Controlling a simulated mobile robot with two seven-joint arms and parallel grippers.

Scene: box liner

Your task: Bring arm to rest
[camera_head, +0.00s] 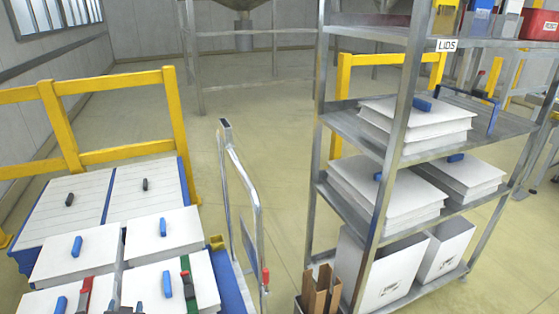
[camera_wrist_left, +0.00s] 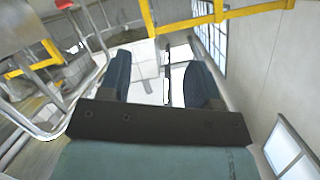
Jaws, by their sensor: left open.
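My left gripper (camera_head: 137,282) is at the bottom left of the head view, partly cut off by the lower edge, over the white lidded boxes. In the left wrist view its two dark fingers (camera_wrist_left: 160,82) stand apart with nothing held between them; a pale surface shows beyond. My right gripper is in neither view.
White boxes with blue handles (camera_head: 73,252) stand at left, beside yellow railings (camera_head: 62,125). A metal cart handle (camera_head: 240,190) rises near the middle. A metal shelf rack (camera_head: 390,160) at right carries white lids (camera_head: 418,125) and boxes.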

